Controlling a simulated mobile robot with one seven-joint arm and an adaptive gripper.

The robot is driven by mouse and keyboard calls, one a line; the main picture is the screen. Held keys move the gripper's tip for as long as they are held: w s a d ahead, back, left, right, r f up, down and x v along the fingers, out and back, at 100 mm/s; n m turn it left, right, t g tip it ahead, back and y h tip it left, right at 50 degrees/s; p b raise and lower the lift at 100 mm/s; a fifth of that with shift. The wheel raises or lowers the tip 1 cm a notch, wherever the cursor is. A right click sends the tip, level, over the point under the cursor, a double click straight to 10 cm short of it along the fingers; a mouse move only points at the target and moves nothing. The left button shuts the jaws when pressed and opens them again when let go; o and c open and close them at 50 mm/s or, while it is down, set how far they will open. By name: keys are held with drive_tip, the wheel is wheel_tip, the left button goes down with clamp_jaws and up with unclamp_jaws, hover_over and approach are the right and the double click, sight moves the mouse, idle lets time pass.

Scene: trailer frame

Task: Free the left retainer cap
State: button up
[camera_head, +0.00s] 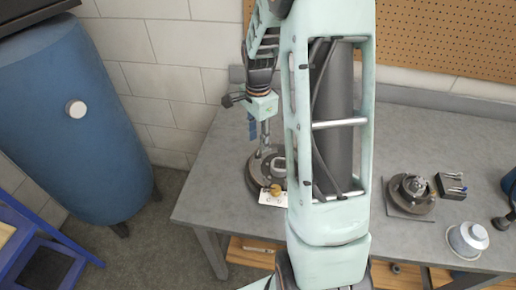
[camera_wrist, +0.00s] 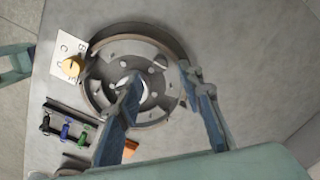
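A round brake-like assembly (camera_wrist: 90,96) with a dark rim and light inner plates lies on the bench, left of centre in the wrist view. In the head view it (camera_head: 250,178) is partly hidden by my arm. My gripper (camera_wrist: 161,80) has its blue fingers apart, with nothing seen held between them. Its fingertips overlap the assembly's middle and right side in the wrist view; I cannot tell whether they touch it. In the head view my gripper (camera_head: 259,131) hangs above the assembly. I cannot pick out the left retainer cap with certainty.
A lettered white card (camera_wrist: 67,48) and an orange knob (camera_wrist: 71,67) lie at the assembly's left. Black, blue and green small items (camera_wrist: 66,130) are below it. A second assembly (camera_head: 411,192), dark block (camera_head: 451,188) and grey canister (camera_head: 467,240) stand right. The bench's back left is clear.

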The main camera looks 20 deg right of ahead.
sight(258, 153)
drive_tip(key=shift+f, duration=2.7)
drive_tip(key=shift+c, duration=0.7)
clamp_jaws()
